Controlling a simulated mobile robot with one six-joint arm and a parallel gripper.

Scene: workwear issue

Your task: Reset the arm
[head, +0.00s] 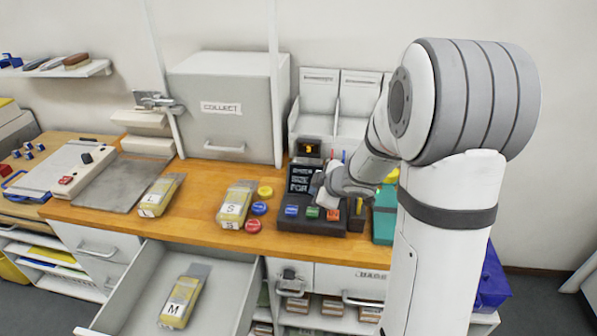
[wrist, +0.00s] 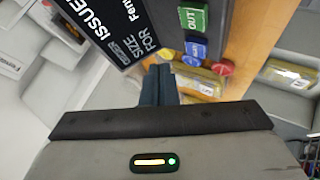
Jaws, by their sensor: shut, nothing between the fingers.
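My gripper (wrist: 158,80) is shut and empty, its two dark fingers side by side in the wrist view. In the head view my arm reaches over the bench from the right and its end is above the dark keypad terminal (head: 297,220), partly covering it. The terminal has a black screen (wrist: 110,25) with white text, including "SIZE FOR", plus blue, green and red keys. Its green OUT key (wrist: 193,18) and a blue key (wrist: 196,49) show beyond the fingers in the wrist view. Whether the fingers touch the terminal cannot be told.
Yellow packs marked L (head: 160,195) and S (head: 237,205) lie on the wooden bench beside yellow, blue and red discs. An open drawer (head: 235,280) juts out in front, holding an M pack (head: 184,302). A grey COLLECT cabinet (head: 225,125) stands behind.

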